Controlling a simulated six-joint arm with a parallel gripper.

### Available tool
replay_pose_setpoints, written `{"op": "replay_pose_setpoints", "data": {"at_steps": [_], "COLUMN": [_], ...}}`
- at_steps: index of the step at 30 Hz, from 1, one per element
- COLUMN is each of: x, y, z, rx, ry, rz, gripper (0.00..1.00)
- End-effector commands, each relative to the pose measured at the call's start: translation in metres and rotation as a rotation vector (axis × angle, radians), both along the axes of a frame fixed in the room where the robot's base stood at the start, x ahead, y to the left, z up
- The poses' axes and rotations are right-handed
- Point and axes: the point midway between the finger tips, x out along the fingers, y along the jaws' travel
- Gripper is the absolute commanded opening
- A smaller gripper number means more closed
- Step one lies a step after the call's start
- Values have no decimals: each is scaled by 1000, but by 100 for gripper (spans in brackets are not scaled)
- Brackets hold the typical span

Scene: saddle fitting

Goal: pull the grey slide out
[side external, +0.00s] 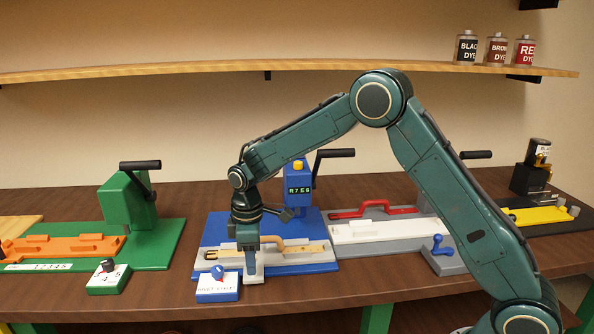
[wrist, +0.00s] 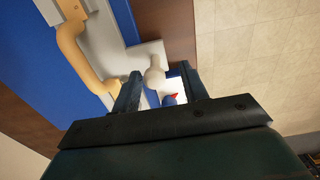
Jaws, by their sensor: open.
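The grey slide (side external: 305,260) lies on the blue base of the middle station, with a tan bent handle (side external: 288,243) on it. In the wrist view the slide (wrist: 104,35) runs up to the left, and a pale rounded knob (wrist: 155,78) stands at its near end. My gripper (side external: 250,274) points down at the front edge of the slide. In the wrist view its two fingers (wrist: 158,92) are apart, with the knob between or just beyond them. I cannot tell whether either finger touches it. My gripper hides part of the slide in the side view.
A white box with a blue dial (side external: 217,284) stands close to the left of my gripper. A blue column with a display (side external: 298,190) rises behind the slide. A green station (side external: 130,210) is to the left, and a grey one with a red handle (side external: 375,208) is to the right.

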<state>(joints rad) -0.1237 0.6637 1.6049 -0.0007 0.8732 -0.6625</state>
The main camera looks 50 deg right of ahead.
Motion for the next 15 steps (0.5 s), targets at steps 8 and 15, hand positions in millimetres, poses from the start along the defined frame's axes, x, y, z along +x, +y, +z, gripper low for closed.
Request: {"op": "replay_pose_setpoints", "data": {"at_steps": [8, 15], "x": [1, 1], "y": [0, 0], "z": [16, 30], "rx": [-1, 0], "ry": [-2, -3], "rz": [-1, -1], "gripper": [44, 44]}}
